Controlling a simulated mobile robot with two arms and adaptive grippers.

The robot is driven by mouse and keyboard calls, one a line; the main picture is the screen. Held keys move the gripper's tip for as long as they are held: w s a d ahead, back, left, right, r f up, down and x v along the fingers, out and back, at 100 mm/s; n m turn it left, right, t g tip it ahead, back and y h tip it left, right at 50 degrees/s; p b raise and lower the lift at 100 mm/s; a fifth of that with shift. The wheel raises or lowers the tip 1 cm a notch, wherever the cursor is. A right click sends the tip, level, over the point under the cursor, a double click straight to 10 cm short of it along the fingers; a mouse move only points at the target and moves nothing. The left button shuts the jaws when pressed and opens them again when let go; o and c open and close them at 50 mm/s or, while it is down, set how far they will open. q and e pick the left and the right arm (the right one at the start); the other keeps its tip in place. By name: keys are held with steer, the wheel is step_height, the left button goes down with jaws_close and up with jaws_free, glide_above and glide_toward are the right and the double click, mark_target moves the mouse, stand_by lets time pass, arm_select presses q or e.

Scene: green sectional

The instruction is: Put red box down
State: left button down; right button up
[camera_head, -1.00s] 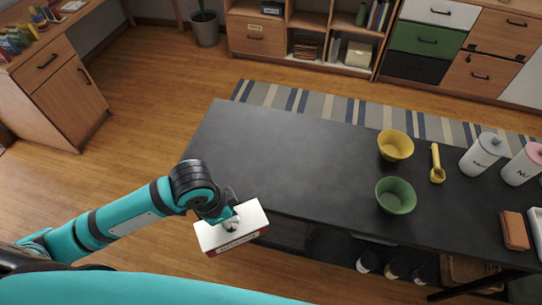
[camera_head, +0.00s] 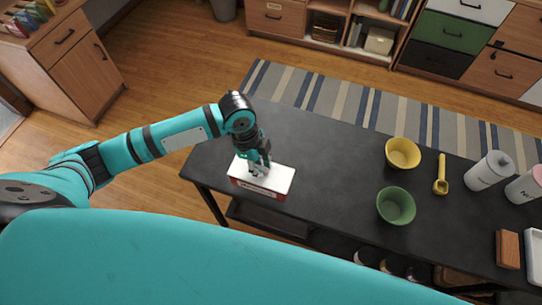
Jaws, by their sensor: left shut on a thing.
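The red box (camera_head: 275,180) shows a white top and a red front side with a white label. My left gripper (camera_head: 258,170) is shut on it from above. The box is over the front left part of the dark table (camera_head: 325,170), close to the front edge. I cannot tell whether its underside touches the table top. My right gripper is not in view.
To the right on the table are a yellow bowl (camera_head: 403,153), a green bowl (camera_head: 396,206), a yellow scoop (camera_head: 441,175), white canisters (camera_head: 488,170) and a brown block (camera_head: 508,249). The table top between box and bowls is clear.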

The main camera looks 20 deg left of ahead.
arm_select(q)
steer(key=w+d+f+p, duration=0.1)
steer(key=w+f, duration=0.3)
steer(key=shift+w+d+p, duration=0.25)
steer(key=shift+w+p, duration=0.1)
steer(key=shift+p, duration=0.05)
steer(key=c, duration=1.2)
jaws_free()
steer(key=shift+f, duration=0.1)
